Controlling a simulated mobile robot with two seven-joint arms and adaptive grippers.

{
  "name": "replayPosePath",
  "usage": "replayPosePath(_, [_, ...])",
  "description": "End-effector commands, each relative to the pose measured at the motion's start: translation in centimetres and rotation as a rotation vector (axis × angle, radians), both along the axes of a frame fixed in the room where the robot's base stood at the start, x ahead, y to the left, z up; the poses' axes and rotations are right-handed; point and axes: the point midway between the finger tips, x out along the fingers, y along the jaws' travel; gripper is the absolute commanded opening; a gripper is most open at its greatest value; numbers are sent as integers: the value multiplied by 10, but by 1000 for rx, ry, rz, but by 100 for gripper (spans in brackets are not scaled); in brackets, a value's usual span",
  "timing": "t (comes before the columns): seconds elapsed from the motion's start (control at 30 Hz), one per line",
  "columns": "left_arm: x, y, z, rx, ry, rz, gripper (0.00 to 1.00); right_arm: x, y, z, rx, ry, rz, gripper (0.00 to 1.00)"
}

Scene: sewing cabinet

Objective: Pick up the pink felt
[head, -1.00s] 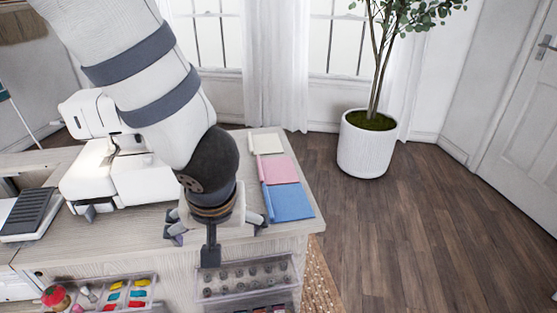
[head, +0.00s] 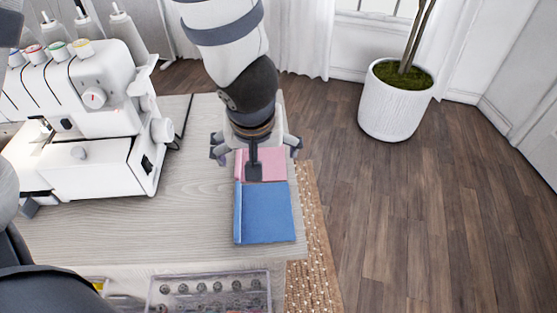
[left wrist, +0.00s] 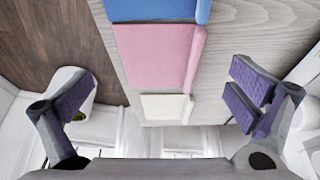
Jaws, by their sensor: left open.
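The pink felt (head: 266,164) lies folded on the cabinet top, just behind the blue felt (head: 266,213) in the head view. My left gripper (head: 255,158) hangs above the pink felt, with its fingers spread wide to either side and nothing between them. In the left wrist view, the pink felt (left wrist: 155,54) lies between the open fingers of the left gripper (left wrist: 160,98), a little toward the top of the picture. A cream felt (left wrist: 166,107) lies beside it. My left arm hides the cream felt in the head view. My right gripper is not in view.
A white serger (head: 88,125) with thread cones stands left on the cabinet top (head: 190,225). A clear tray of bobbins (head: 210,290) sits below the front edge. A potted plant (head: 393,105) stands on the floor at right. The cabinet top left of the felts is clear.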

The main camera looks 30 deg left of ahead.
Motion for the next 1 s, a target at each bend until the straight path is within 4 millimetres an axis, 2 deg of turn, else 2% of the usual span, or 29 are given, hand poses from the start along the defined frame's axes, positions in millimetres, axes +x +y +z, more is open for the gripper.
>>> replayPosePath(0.1, [2,1,-12,-2,5,0,100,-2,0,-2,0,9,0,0])
replayPosePath(0.23, [9,3,-41,-5,15,3,100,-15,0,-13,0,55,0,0])
replayPosePath(0.33, [14,6,-56,-2,11,4,100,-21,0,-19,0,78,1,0])
replayPosePath(0.6, [19,8,-56,-1,-4,3,100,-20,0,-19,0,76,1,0])
replayPosePath(0.67, [19,8,-55,-1,-4,3,89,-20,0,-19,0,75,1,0])
replayPosePath(1.0, [18,8,-56,-1,-3,3,12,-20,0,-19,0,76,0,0])
